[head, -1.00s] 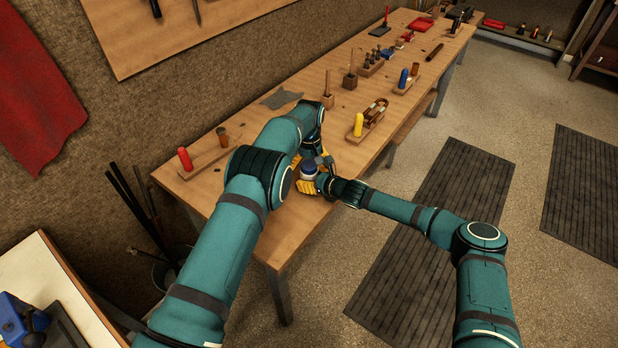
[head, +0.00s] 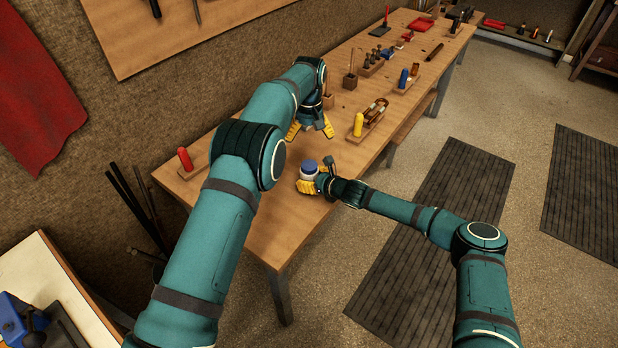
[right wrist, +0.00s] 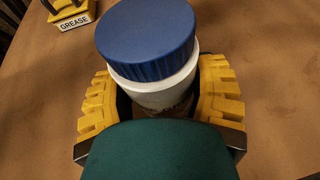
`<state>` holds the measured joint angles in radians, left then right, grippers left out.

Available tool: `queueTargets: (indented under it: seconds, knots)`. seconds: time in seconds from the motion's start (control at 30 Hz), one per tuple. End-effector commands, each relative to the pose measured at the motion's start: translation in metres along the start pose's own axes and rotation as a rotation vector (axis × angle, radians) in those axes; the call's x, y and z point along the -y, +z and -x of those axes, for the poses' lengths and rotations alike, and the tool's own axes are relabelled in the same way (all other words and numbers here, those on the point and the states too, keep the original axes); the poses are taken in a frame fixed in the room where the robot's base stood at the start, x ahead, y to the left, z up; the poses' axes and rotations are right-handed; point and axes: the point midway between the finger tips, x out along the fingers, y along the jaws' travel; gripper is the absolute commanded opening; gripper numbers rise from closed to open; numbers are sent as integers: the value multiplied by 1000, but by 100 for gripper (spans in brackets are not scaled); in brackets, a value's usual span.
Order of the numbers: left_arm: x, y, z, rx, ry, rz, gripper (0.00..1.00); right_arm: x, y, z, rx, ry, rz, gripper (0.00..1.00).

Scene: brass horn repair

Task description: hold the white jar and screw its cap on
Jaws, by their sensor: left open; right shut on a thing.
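The white jar (head: 307,175) stands upright near the front edge of the workbench, with its blue cap (head: 309,165) on top. In the right wrist view the jar (right wrist: 165,95) sits between the yellow fingers of my right gripper (right wrist: 162,100), which is shut on it. The ribbed blue cap (right wrist: 146,40) sits on the jar's mouth; I cannot tell how tightly. In the head view my right gripper (head: 314,186) comes from the right side. My left gripper (head: 311,132) is open and empty, above the bench behind the jar and apart from the cap.
A wooden workbench (head: 265,225) carries a yellow-handled tool (head: 358,125), a red-handled tool (head: 185,159) and several tools and blocks farther back. Bench around the jar is clear.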

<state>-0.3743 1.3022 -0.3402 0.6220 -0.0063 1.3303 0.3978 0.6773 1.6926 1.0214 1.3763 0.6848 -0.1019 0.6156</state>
Motion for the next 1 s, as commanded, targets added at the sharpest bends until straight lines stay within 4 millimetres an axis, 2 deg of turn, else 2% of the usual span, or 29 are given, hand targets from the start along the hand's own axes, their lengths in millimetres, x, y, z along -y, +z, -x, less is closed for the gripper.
queueTargets:
  seconds: [0.27, 0.3, 0.37, 0.77, 0.87, 1.0]
  knots:
    - [0, 0, 1, 0, 0, 0, 88, 0, 0, 0, 1, 0, 0, 0]
    - [0, 0, 1, 0, 0, 0, 88, 0, 0, 0, 1, 0, 0, 78]
    - [0, 0, 1, 0, 0, 0, 88, 0, 0, 0, 1, 0, 0, 98]
    - [0, 0, 1, 0, 0, 0, 88, 1, 0, 4, 0, -1, -1, 98]
    - [0, 0, 1, 0, 0, 0, 88, 2, 0, 14, 1, -1, -1, 98]
    - [0, 0, 1, 0, 0, 0, 88, 1, 0, 38, 1, -1, 0, 98]
